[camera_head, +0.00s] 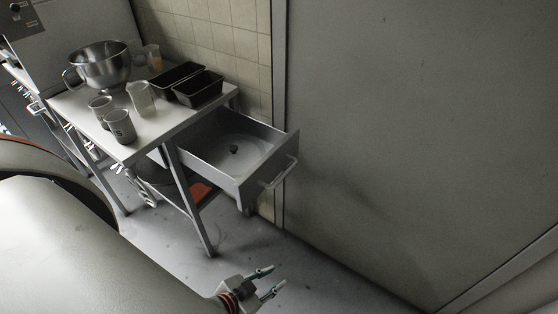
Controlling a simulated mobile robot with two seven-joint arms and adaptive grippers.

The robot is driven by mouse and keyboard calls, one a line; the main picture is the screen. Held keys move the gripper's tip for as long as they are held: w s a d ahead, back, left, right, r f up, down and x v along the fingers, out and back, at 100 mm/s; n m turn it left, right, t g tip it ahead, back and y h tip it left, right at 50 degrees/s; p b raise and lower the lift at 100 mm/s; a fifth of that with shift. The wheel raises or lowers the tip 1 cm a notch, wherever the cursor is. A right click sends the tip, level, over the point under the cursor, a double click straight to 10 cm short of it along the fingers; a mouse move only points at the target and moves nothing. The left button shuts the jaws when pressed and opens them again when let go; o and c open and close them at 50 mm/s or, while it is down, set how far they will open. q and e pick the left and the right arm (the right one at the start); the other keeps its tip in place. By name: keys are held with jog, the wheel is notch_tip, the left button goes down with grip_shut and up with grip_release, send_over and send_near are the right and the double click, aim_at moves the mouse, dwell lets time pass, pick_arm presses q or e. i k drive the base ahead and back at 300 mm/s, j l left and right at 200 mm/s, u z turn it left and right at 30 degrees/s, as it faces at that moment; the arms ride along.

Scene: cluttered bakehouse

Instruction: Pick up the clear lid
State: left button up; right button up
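The clear lid (218,150) lies in the pulled-out metal drawer (216,172). Its dark round knob (233,149) stands up at the middle, and its see-through rim is faint against the drawer floor. My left gripper (271,281) is low in the picture, in front of and below the drawer, well apart from the lid. Its two fingers are spread with nothing between them. My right gripper is not in view.
A work table (165,132) beside the drawer holds a steel mixing bowl (102,66), metal cups, a clear jug (141,98) and two dark loaf tins (198,89). A drawer handle (279,172) sticks out in front. A large grey panel (400,120) closes off the right side.

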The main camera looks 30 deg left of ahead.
aim_at(232, 155)
jog(key=u, duration=1.35)
